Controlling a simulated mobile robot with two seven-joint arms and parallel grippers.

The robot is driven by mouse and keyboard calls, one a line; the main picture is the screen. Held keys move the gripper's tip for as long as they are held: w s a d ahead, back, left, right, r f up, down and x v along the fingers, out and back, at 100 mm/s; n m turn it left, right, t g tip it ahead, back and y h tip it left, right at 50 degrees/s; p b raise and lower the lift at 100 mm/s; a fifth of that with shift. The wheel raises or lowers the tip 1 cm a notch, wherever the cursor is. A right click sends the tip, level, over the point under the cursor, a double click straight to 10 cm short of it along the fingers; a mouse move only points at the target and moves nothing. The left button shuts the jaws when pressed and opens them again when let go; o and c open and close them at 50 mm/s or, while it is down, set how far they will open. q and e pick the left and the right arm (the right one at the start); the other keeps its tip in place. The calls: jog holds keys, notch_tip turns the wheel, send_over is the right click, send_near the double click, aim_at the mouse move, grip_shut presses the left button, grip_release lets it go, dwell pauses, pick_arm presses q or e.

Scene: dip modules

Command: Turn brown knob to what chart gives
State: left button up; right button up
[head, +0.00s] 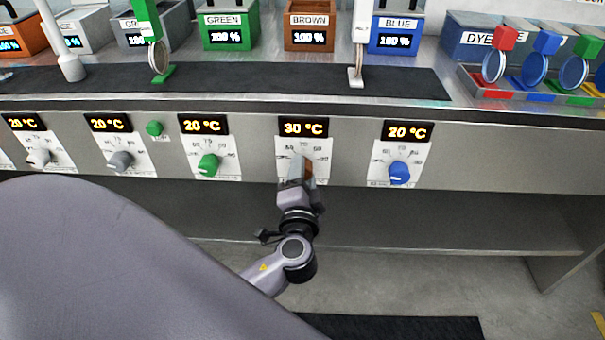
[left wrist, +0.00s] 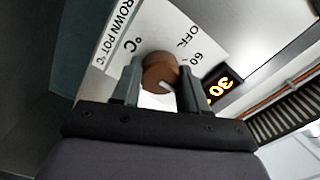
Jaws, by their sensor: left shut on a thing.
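The brown knob (left wrist: 160,73) sits between the two fingers of my left gripper (left wrist: 158,88) in the left wrist view. The gripper is shut on it. In the head view my left gripper (head: 303,172) reaches the knob's dial plate (head: 289,146) on the front panel and hides most of the knob. The display (head: 303,127) above it reads 30 °C. The brown pot (head: 309,38), labelled BROWN, stands above on the counter and shows 100 %. No chart is readable in view. My right gripper is not in view.
A green knob (head: 208,164) at left and a blue knob (head: 399,172) at right flank the brown dial, each under a 20 °C display. Dye holders (head: 500,60) stand at the upper right. A shelf (head: 450,222) lies below the panel.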

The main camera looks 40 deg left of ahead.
pick_arm(q)
jog(key=o, duration=1.1)
jog(key=shift+w+d+r, duration=0.15)
jog(key=shift+r, duration=0.15)
jog(key=shift+c, duration=0.2)
jog(key=shift+f, duration=0.15)
jog(key=v, duration=0.7)
